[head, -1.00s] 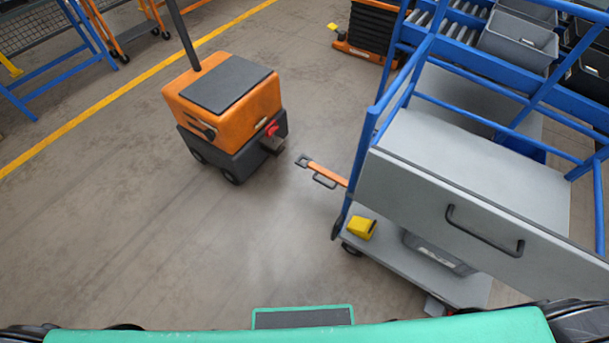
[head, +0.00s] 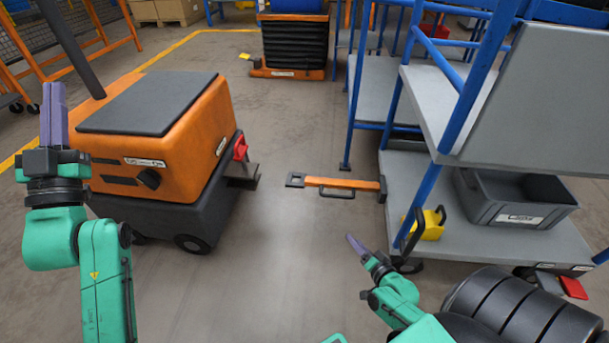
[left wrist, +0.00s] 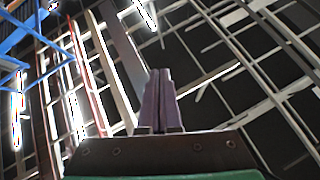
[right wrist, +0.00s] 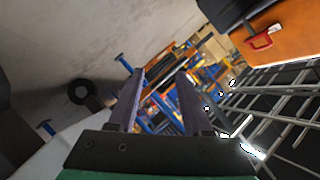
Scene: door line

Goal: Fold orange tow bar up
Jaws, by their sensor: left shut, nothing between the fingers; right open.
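The orange tow bar (head: 335,184) sticks out level to the left from the blue-framed cart (head: 425,205), low above the floor. It has a black handle loop (head: 337,193) and a dark eye (head: 295,180) at its free end. My right gripper (head: 353,242) is open and empty, below and apart from the bar in the head view. In the right wrist view its fingers (right wrist: 160,100) stand apart. My left gripper (head: 53,110) points up in front of the orange tugger (head: 165,140), shut and empty. Its fingers also show closed in the left wrist view (left wrist: 160,100).
The tugger's red coupling part (head: 240,148) faces the bar's free end across a gap. A yellow block (head: 430,225) and a grey crate (head: 515,197) sit on the cart's lower deck. A black bellows lift (head: 295,45) stands behind. The floor between tugger and cart is clear.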

